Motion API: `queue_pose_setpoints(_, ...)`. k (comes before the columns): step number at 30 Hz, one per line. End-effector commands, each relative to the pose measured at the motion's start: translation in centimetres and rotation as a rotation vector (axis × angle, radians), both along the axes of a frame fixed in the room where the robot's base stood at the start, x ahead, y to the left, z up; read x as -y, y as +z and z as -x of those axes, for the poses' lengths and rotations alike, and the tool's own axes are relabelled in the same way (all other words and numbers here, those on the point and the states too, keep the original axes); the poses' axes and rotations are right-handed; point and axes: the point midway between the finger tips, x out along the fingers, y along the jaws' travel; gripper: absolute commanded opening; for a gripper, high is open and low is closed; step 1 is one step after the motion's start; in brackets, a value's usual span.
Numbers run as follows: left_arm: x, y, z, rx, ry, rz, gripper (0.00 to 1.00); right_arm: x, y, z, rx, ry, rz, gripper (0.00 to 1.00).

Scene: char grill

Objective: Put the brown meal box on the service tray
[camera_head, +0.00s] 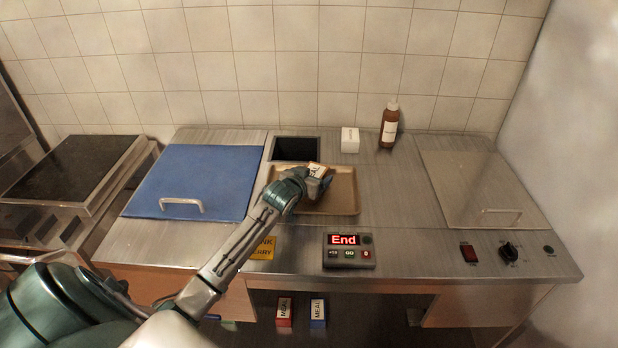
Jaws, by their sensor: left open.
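The brown meal box (317,170), with a white label, is at the tan service tray (345,203), over its back left part. The arm and gripper hide much of it, and I cannot tell whether it rests on the tray floor. My left gripper (320,183) is open, right at the box, with its fingers beside it. My right gripper is not in view.
A dark square well (295,149) lies behind the tray. A white box (350,140) and a brown bottle (389,126) stand at the back. A blue lid (195,180) is left, a timer (348,251) in front. Red (284,312) and blue (318,313) meal boxes are below.

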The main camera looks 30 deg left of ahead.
Motion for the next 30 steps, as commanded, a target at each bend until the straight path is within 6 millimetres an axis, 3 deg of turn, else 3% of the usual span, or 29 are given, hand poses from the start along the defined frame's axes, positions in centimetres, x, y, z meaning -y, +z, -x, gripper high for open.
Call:
queue_pose_setpoints(5, 0.2, 0.4, 1.3, 0.001, -0.001, -0.002, 0.83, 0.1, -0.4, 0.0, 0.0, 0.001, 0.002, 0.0)
queue_pose_setpoints(21, 1.5, 3.7, 10.1, 0.0, 0.0, -0.003, 0.83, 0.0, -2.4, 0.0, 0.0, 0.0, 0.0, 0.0)
queue_pose_setpoints(30, 1.8, 4.3, 11.1, 0.0, 0.0, 0.0, 0.83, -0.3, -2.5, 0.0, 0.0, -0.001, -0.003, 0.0)
